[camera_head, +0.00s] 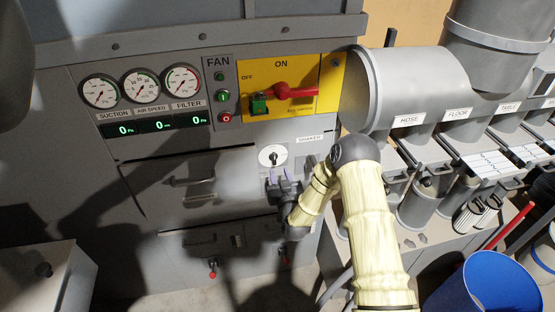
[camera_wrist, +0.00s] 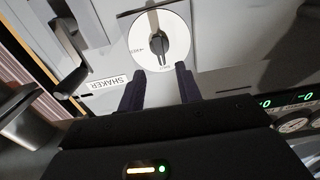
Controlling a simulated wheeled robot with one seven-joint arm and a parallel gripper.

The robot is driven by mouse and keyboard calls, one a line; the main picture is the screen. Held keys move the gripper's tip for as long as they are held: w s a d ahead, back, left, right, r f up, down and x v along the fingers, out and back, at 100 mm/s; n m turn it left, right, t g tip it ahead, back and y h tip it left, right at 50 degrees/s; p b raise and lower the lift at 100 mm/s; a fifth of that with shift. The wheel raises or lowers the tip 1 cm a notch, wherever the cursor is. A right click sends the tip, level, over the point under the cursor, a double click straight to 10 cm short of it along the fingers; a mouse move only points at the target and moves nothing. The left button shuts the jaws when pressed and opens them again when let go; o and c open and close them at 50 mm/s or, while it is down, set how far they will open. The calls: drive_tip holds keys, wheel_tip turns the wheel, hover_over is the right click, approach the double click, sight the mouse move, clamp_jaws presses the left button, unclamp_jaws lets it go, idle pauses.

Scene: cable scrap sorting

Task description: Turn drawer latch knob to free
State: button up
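The latch knob (camera_head: 273,156) is a small black knob on a round white dial, on the grey machine front beside the SHAKER label. In the wrist view the knob (camera_wrist: 157,43) sits in the middle of the white dial (camera_wrist: 177,27), with its long axis roughly upright in the picture. Small lettering on the dial is at its left and lower edges, too blurred to read surely. My gripper (camera_head: 281,178) is just below the dial in the head view. In the wrist view my gripper (camera_wrist: 157,73) has its two dark fingers apart, with nothing between them, short of the knob.
A drawer front with a bar handle (camera_head: 193,182) is left of my gripper. A yellow panel (camera_head: 322,75) with a red lever (camera_head: 295,92) is above the dial. Grey ducts (camera_head: 415,80) and canisters stand to the right. A blue bin (camera_head: 485,290) is at lower right.

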sight(275, 160)
drive_tip(key=shift+p+x, duration=0.85)
drive_tip(key=shift+x, duration=2.65)
drive_tip(key=shift+c, duration=0.4)
